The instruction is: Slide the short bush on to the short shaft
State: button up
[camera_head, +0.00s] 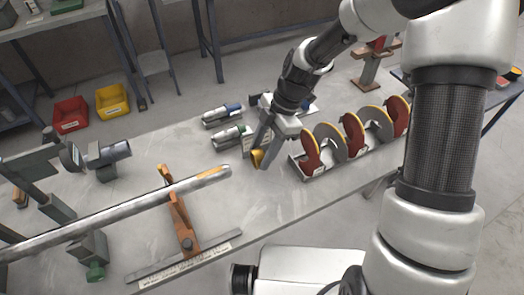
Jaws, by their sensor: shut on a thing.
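My gripper (263,155) is shut on a small yellow, brass-like piece, which looks like the short bush (257,159). It is held low over the table, and the fingers hide part of it. A long grey metal shaft (130,207) slants up from the lower left, and its lighter tip (228,171) points toward my gripper. The bush is apart from this tip, a little to its right and above it in the picture. An orange-brown support (180,217) crosses the shaft near its free end. I cannot tell whether this is the short shaft.
A rack of red and grey discs (350,140) stands close right of my gripper. Capped tubes (228,137) lie behind it to the left. A grey cylinder on a stand (108,154) is at the left. A ruled strip (185,260) lies along the front edge.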

aim_at(210, 172)
jog(key=shift+s+a+b, duration=0.15)
jog(key=shift+s+a, duration=0.3)
jog(key=shift+a, duration=0.35)
jog(key=shift+s+a+b, duration=0.1)
jog(key=shift+s+a, duration=0.4)
jog(key=shift+a, duration=0.3)
jog(key=shift+s+a+b, duration=0.15)
jog(key=shift+s+a, duration=0.3)
jog(key=shift+a, duration=0.35)
jog(key=shift+s+a+b, duration=0.35)
jog(key=shift+s+a, duration=0.45)
jog(key=shift+a, duration=0.5)
jog(key=shift+s+a+b, duration=0.3)
jog(key=shift+s+a, duration=0.5)
jog(key=shift+a, duration=0.45)
jog(key=shift+s+a+b, duration=0.35)
jog(key=shift+s+a, duration=0.45)
jog(key=shift+a, duration=0.5)
jog(key=o, duration=1.4)
jog(key=shift+c, duration=0.2)
jog(key=p+v, duration=0.2)
jog(key=v, duration=1.5)
jog(key=shift+r, duration=0.3)
